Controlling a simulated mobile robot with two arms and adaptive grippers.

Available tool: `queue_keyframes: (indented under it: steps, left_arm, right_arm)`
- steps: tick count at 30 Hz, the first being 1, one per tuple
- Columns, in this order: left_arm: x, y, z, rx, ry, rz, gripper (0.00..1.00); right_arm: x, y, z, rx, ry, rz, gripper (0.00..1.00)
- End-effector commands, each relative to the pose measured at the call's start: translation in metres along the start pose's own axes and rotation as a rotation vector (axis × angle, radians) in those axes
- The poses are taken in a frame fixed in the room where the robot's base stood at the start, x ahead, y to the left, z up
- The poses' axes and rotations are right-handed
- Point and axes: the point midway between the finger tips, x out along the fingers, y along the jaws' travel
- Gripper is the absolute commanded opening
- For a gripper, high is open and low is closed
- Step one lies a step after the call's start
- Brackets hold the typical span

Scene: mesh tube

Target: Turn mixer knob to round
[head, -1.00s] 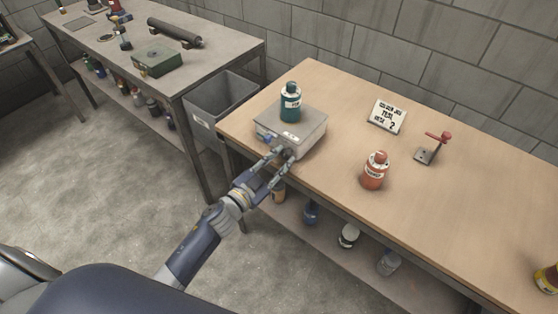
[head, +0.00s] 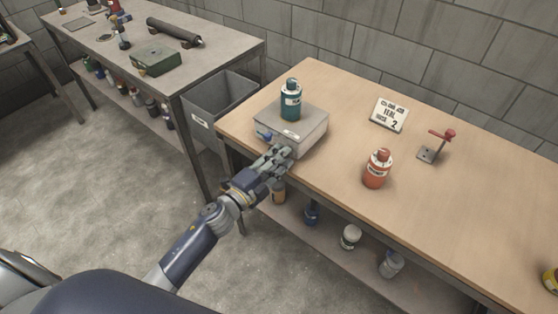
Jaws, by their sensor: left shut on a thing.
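The mixer (head: 308,133) is a grey box near the left end of the wooden table. A teal bottle (head: 291,102) stands upright on top of it. My left gripper (head: 284,153) is at the mixer's front face, its fingers closed together at the spot where the knob sits. The knob is hidden by the fingers, so I cannot see which way it points. A small blue part (head: 264,135) shows on the front face to the left of my gripper. My right gripper is not in view.
On the wooden table (head: 460,207) stand an orange-red bottle (head: 377,169), a white sign (head: 389,114) and a red-handled lever (head: 436,146). A grey bin (head: 217,107) stands left of it. Several bottles sit on the shelf below.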

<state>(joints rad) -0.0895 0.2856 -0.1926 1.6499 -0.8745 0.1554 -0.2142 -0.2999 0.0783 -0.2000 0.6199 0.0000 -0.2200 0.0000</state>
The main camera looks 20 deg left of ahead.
Motion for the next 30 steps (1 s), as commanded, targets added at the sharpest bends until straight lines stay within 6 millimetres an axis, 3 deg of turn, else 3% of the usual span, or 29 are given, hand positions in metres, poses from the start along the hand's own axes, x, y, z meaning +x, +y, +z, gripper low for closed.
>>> queue_keyframes:
  steps: [30]
  left_arm:
    - [0.000, 0.002, -0.001, 0.966, 0.002, 0.001, 0.03]
  right_arm:
    - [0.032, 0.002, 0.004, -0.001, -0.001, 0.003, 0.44]
